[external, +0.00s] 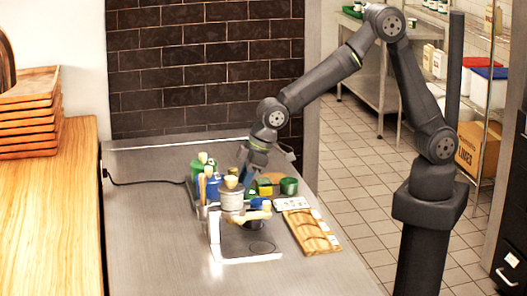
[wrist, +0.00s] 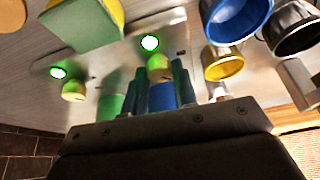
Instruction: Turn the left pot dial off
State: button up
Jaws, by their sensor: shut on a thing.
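My gripper (wrist: 158,88) is shut at a yellow-green pot dial (wrist: 160,68), its dark fingers on either side; the exact contact is partly hidden. A green light (wrist: 150,43) glows beside this dial. A second yellow-green dial (wrist: 73,90) is to the left in the wrist view, with another lit green light (wrist: 57,72). I cannot tell from the tilted wrist view which is the left pot's dial. In the external view my gripper (external: 247,180) reaches down among the pots, and the dials are too small or hidden to make out.
Green cup (external: 289,186) and wooden tray (external: 312,232) are to the right. In the wrist view, a yellow-and-green container (wrist: 85,25) and a blue pot (wrist: 232,25) crowd nearby. The steel counter (external: 155,230) is clear at left.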

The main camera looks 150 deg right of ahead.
jog(key=n+t+y, duration=0.1)
jog(key=n, duration=0.3)
jog(key=shift+s+d, duration=0.1)
jog(key=shift+d, duration=0.05)
jog(key=n+y, duration=0.2)
jog(key=n, duration=0.3)
dwell(0.4)
jog(key=o, duration=1)
jog(key=v, duration=1.7)
jog(key=shift+s+d+r, duration=0.1)
jog(key=shift+s+d, duration=0.25)
jog(key=shift+d, duration=0.05)
